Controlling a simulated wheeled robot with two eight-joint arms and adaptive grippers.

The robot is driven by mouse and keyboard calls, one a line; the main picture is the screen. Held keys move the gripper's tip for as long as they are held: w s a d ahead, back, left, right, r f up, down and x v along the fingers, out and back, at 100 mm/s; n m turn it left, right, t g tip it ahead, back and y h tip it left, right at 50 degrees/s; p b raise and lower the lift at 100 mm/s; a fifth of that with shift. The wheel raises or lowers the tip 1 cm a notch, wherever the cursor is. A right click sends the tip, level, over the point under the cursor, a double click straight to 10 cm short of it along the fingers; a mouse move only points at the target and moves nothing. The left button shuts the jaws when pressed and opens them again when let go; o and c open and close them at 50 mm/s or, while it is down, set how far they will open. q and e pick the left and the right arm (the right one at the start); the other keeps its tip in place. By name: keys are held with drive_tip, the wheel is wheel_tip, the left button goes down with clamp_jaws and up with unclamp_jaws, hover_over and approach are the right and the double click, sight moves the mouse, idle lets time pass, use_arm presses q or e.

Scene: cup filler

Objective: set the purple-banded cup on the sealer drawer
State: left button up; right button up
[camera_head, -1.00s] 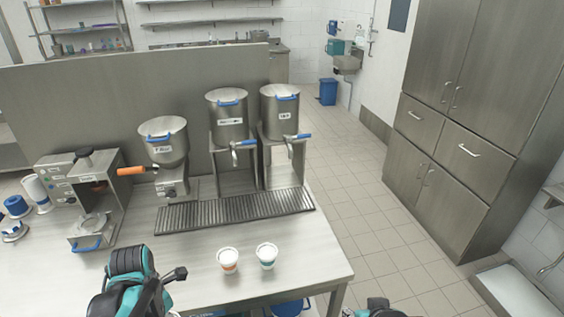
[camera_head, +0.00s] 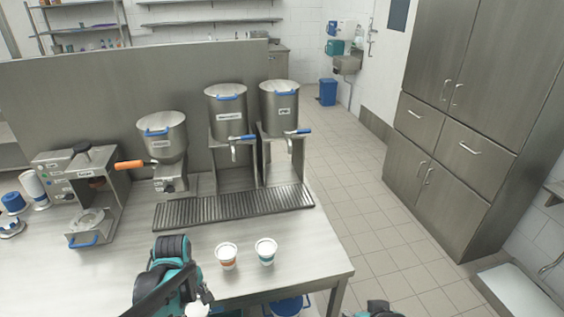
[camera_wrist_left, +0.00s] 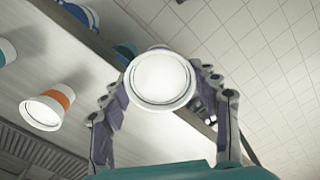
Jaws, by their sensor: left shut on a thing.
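My left gripper (camera_wrist_left: 165,105) is shut on a white cup (camera_wrist_left: 160,78), whose round pale face shows between the fingers in the left wrist view. The sealer (camera_head: 88,190) stands at the left of the counter. Its drawer (camera_head: 83,240), with a blue handle and a round opening, sticks out at the front, away from the held cup. My right gripper's fingers are out of view.
An orange-banded cup (camera_head: 227,257) and a teal-banded cup (camera_head: 266,252) stand near the counter's front edge, right of my left wrist. A black drip grate (camera_head: 235,206) lies behind them under the dispensers (camera_head: 227,115). The counter between sealer and left wrist is clear.

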use_arm(q)
drive_tip(key=w+d+f+m+b, duration=0.2)
drive_tip(key=w+d+f+m, duration=0.3)
drive_tip(key=m, duration=0.8)
wheel_tip(320, 180, down, 2)
drive_tip(key=shift+d+f+m, duration=0.2)
drive_tip(key=shift+d+m, duration=0.05)
drive_tip(key=shift+m, duration=0.15)
